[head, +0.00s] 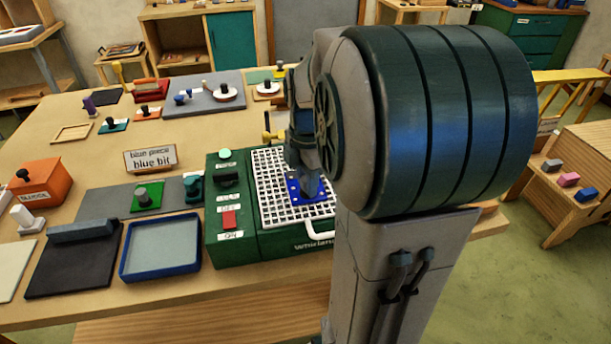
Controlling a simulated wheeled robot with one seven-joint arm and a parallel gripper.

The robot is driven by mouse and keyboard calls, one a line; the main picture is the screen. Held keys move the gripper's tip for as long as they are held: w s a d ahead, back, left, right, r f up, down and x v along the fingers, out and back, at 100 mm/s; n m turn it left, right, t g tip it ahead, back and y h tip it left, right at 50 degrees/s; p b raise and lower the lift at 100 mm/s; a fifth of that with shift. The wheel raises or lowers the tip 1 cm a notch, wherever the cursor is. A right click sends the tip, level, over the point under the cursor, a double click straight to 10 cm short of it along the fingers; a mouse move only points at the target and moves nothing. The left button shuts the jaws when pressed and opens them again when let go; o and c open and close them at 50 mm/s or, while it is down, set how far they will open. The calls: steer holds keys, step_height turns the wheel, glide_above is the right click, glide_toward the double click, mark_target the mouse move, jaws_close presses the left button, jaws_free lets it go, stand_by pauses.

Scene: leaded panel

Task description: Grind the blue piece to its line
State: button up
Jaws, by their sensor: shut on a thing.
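The blue piece (315,187) is a small flat blue plate on the white grid of the green grinder (277,245), towards the grid's right side. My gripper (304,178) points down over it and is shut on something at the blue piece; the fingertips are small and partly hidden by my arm. The line on the piece and the grinding bit cannot be made out. The grinder has a red switch (229,219) at its front left. A sign (150,159) behind it reads "blue piece" and "blue bit".
A blue-rimmed tray (196,270) stands in front of that mat. An orange box (36,184) is at far left. My arm hides the table's right part.

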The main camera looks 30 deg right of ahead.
steer(key=o, duration=1)
step_height(320, 180, up, 14)
steer(key=s+a+f+m+t, duration=0.1)
steer(key=s+a+f+m, duration=0.2)
steer(key=m, duration=0.3)
steer(key=s+a+f+m+t, duration=0.1)
steer(key=s+a+f+m, duration=0.3)
steer(key=a+f+m, duration=0.1)
steer(key=s+a+f+m+t, duration=0.1)
steer(key=s+a+f+m, duration=0.2)
steer(key=a+f+m, duration=0.1)
steer(key=shift+s+f+m, duration=0.15)
steer(key=shift+f+m, duration=0.15)
steer(key=shift+m, duration=0.4)
steer(key=shift+s+f+m, duration=0.15)
steer(key=shift+f+m, duration=0.15)
steer(key=shift+m, duration=0.4)
